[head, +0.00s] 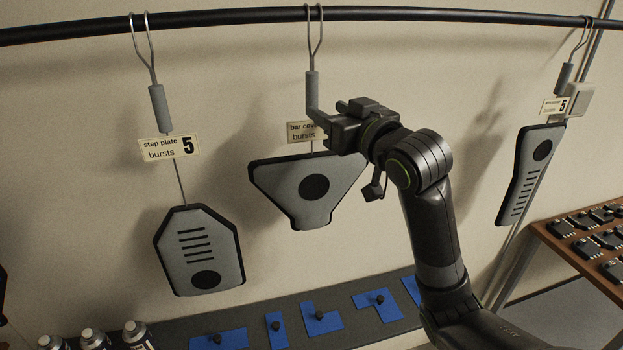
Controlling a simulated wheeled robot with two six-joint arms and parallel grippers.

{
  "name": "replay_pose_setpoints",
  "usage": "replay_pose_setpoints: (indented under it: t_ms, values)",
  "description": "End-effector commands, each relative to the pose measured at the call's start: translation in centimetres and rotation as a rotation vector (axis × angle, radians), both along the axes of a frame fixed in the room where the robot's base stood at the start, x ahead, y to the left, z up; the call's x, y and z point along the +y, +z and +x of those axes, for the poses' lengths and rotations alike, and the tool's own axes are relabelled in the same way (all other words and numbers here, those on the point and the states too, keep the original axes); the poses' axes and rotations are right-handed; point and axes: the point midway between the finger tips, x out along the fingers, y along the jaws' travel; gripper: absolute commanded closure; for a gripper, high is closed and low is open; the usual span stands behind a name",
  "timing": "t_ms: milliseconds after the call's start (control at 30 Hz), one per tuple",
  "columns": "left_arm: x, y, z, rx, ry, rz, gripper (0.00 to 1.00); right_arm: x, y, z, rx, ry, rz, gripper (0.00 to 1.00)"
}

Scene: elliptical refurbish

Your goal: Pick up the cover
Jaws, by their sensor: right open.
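A grey bar cover (310,187) with a black rim and a round black spot hangs in the middle of the head view. It hangs by a wire hook (314,45) from the black rail. Its tag (302,132) reads "bar cov…" and "bursts" and is partly hidden behind my right gripper. My right gripper (318,128) is open, pointing left, just above the cover at the tag and the grey hanger sleeve (312,92). Whether its fingers touch the sleeve, I cannot tell. My left gripper is not in view.
A step plate (200,250) hangs at the left and another grey plate (527,175) at the right. The black rail (230,17) crosses the top. Below are a dark shelf with blue pads (320,317), several bottles (92,338) and a brown rack (560,236).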

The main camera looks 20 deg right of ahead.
Motion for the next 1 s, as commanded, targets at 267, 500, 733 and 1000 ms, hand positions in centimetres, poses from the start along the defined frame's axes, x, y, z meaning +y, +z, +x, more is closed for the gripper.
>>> replay_pose_setpoints:
  t_ms: [267,500,733,1000]
  values:
    - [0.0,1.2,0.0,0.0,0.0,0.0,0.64,0.7,0.2,1.5,0.003,0.002,0.002,0.56]
    - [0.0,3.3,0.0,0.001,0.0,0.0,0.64,1.9,0.2,4.3,0.004,0.0,0.002,0.56]
    - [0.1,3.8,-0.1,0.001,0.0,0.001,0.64,2.2,0.0,5.7,-0.001,0.0,0.0,0.56]
    - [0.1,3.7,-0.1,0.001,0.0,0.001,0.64,2.2,-0.1,5.7,-0.001,0.0,0.0,0.64]
